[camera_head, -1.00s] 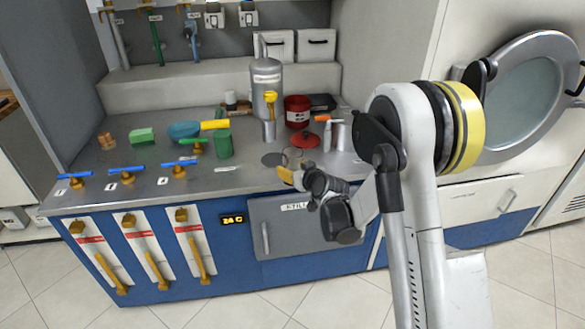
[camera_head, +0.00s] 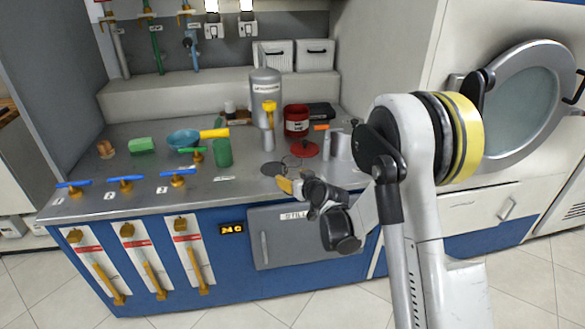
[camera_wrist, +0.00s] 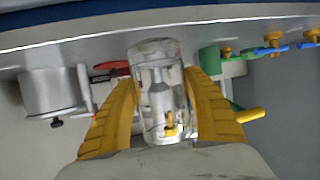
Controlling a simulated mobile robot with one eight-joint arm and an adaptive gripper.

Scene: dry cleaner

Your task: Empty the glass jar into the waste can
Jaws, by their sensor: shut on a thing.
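The clear glass jar (camera_wrist: 158,75) is held between the two yellow fingers of my gripper (camera_wrist: 160,105) in the wrist view. I cannot tell what is inside it, as things behind show through the glass. In the head view my gripper (camera_head: 287,185) is above the counter's front edge, and the jar is only a faint outline. A red can (camera_head: 297,122), apparently the waste can, stands farther back on the counter, a little right of my gripper. A red lid (camera_head: 304,149) lies in front of it.
A grey metal cylinder (camera_head: 266,92) with a yellow-topped part stands behind the jar. A metal pot (camera_head: 340,146) is to the right.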

